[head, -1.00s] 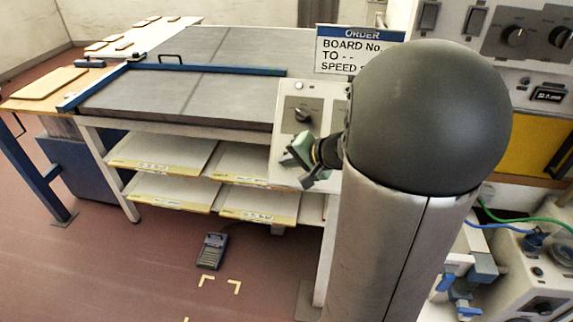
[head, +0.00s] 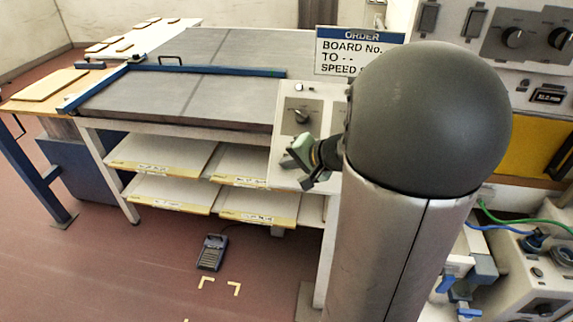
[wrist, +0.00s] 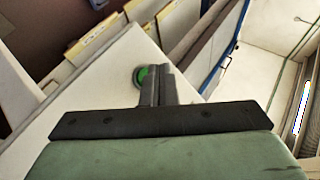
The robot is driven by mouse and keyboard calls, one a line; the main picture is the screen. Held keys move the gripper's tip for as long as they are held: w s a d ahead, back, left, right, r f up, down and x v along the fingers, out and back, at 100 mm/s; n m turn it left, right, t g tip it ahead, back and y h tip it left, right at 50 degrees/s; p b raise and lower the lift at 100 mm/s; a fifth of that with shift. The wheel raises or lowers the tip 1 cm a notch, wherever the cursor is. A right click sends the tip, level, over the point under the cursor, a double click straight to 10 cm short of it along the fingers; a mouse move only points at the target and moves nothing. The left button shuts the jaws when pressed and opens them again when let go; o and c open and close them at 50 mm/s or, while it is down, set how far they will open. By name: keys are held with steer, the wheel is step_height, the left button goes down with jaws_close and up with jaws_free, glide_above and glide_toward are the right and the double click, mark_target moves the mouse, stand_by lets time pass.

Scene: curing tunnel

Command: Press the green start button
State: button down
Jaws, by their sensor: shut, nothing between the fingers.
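The green button (wrist: 141,76) shows in the wrist view on a pale panel face, just left of my fingertips and partly covered by them. My gripper (wrist: 156,70) is shut and empty, its fingertips overlapping the button's right edge in that view; whether they touch it I cannot tell. In the head view my gripper (head: 303,172) is in front of the lower part of the pale control panel (head: 282,176), below a dark rotary knob (head: 301,116). The green button is not visible in the head view.
An order sign (head: 358,50) stands behind the panel. The grey bench top (head: 190,95) with a blue rail lies to the left, above shelves (head: 160,152) with labelled edges. A foot pedal (head: 213,252) is on the floor. My arm hides the panel's right side.

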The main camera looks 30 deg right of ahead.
steer(key=shift+f+b, duration=0.2)
steer(key=shift+b, duration=0.15)
stand_by(0.6)
steer(key=shift+w+d+f+b, duration=0.15)
steer(key=shift+w+d+b, duration=0.05)
steer(key=shift+b, duration=0.2)
steer(key=shift+w+d+f+b, duration=0.15)
steer(key=shift+w+f+b, duration=0.1)
steer(key=shift+b, duration=0.2)
stand_by(0.6)
steer(key=shift+s, duration=0.1)
steer(key=shift+s+a+r, duration=0.35)
steer(key=shift+r, duration=0.25)
stand_by(0.3)
steer(key=s+a+r+p, duration=0.1)
steer(key=s+a+r, duration=0.1)
steer(key=r, duration=0.1)
steer(key=shift+s+a+r+p, duration=0.1)
steer(key=shift+s+r+p, duration=0.15)
steer(key=shift+s+p, duration=0.15)
stand_by(0.6)
